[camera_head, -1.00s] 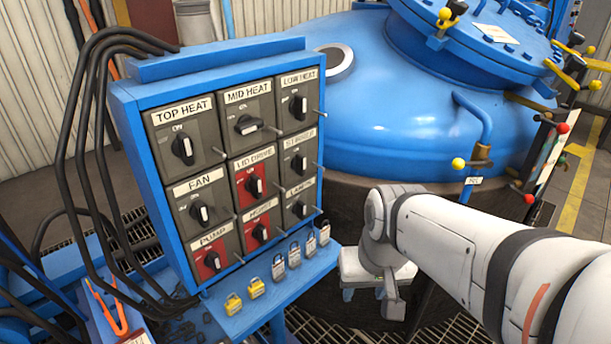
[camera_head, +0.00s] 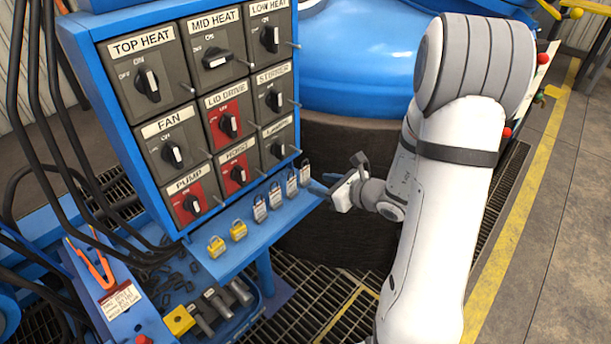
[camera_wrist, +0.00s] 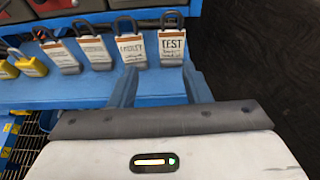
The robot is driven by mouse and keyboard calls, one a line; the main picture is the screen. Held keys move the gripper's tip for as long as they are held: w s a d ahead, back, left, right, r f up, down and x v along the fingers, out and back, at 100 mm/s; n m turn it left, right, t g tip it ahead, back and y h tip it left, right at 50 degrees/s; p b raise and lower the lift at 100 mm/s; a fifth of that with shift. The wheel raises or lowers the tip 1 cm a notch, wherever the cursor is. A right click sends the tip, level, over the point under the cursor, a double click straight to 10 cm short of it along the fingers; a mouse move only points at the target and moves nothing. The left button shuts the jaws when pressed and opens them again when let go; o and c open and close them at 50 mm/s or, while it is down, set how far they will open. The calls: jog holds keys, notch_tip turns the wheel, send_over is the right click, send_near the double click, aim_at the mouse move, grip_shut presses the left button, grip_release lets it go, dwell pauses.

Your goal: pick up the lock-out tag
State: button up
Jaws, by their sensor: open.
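Several small padlocks with white written labels, which may be the lock-out tags, stand in a row on the blue shelf (camera_head: 228,262). The rightmost, labelled TEST (camera_wrist: 172,52), is grey with a dark shackle; it also shows in the head view (camera_head: 305,173). To its left is one whose label seems to read EASTLEY (camera_wrist: 132,50). Two yellow padlocks (camera_head: 216,247) stand at the left end. My gripper (camera_wrist: 161,72) is open and empty, its blue fingers pointing at the shelf. The TEST padlock is just beyond the fingertips, between their lines; contact cannot be told.
The blue switch panel (camera_head: 143,23) with rotary knobs and protruding pins rises behind the shelf. Black cables hang at its left. An orange-handled item (camera_head: 92,262) and a white label (camera_head: 120,299) lie lower left. The blue furnace vessel (camera_head: 355,60) stands behind my arm.

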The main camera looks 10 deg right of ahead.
aim_at(306, 179)
jog(key=shift+m+h, duration=0.3)
jog(key=shift+m, duration=0.1)
jog(key=x, duration=0.2)
jog(key=d+x, duration=0.1)
jog(key=x, duration=0.1)
jog(key=f+x, duration=0.1)
jog(key=x, duration=0.2)
jog(key=shift+w+d+f, duration=0.1)
jog(key=shift+w, duration=0.1)
jog(key=shift+w+a+f, duration=0.1)
jog(key=shift+w+a, duration=0.1)
jog(key=shift+w, duration=0.15)
jog(key=shift+c, duration=0.4)
jog(key=c, duration=0.6)
jog(key=shift+c, duration=0.3)
